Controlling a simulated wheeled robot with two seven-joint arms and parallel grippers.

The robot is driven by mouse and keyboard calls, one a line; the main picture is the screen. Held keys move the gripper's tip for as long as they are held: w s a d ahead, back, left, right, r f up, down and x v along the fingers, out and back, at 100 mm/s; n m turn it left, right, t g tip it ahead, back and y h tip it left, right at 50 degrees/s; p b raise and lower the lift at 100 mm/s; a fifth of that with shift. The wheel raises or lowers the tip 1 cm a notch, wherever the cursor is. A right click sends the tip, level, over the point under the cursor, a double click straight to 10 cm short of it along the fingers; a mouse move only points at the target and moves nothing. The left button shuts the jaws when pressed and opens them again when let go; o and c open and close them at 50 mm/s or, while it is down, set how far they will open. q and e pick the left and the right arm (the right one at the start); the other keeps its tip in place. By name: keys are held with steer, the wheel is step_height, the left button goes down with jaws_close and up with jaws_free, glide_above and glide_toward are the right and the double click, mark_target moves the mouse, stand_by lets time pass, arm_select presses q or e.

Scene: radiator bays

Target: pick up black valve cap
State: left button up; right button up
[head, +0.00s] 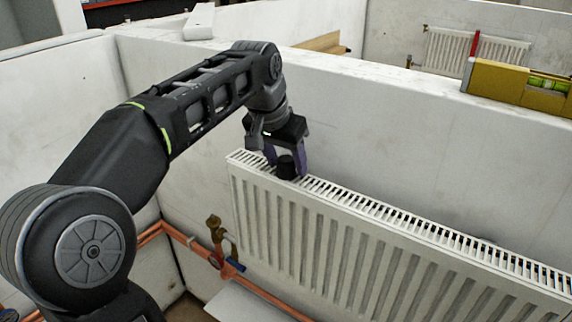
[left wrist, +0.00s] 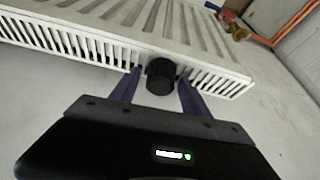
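The black valve cap (head: 286,168) is a short dark cylinder on the top grille of the white radiator (head: 335,235), near its left end. In the left wrist view the cap (left wrist: 161,78) shows between the two purple fingers of my left gripper (left wrist: 160,85). Thin gaps show on both sides of it, so the fingers are apart and do not appear to touch it. In the head view my left gripper (head: 286,160) points down over the radiator top, with its fingers around the cap. The cap's underside is hidden. My right gripper is not in view.
A low white wall (head: 400,120) stands behind the radiator. A yellow spirit level (head: 520,86) and a white block (head: 199,22) rest on its top. A brass valve (head: 215,230) and copper pipes (head: 265,286) are below, left of the radiator.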

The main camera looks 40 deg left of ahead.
mark_target(287, 158)
arm_select(q)
jaws_close()
stand_by(0.3)
steer(key=shift+r, duration=0.1)
step_height(287, 158, up, 5)
steer(key=shift+w+f, duration=0.1)
steer(key=shift+f, duration=0.05)
step_height(287, 158, up, 5)
steer(key=p, duration=0.4)
stand_by(0.6)
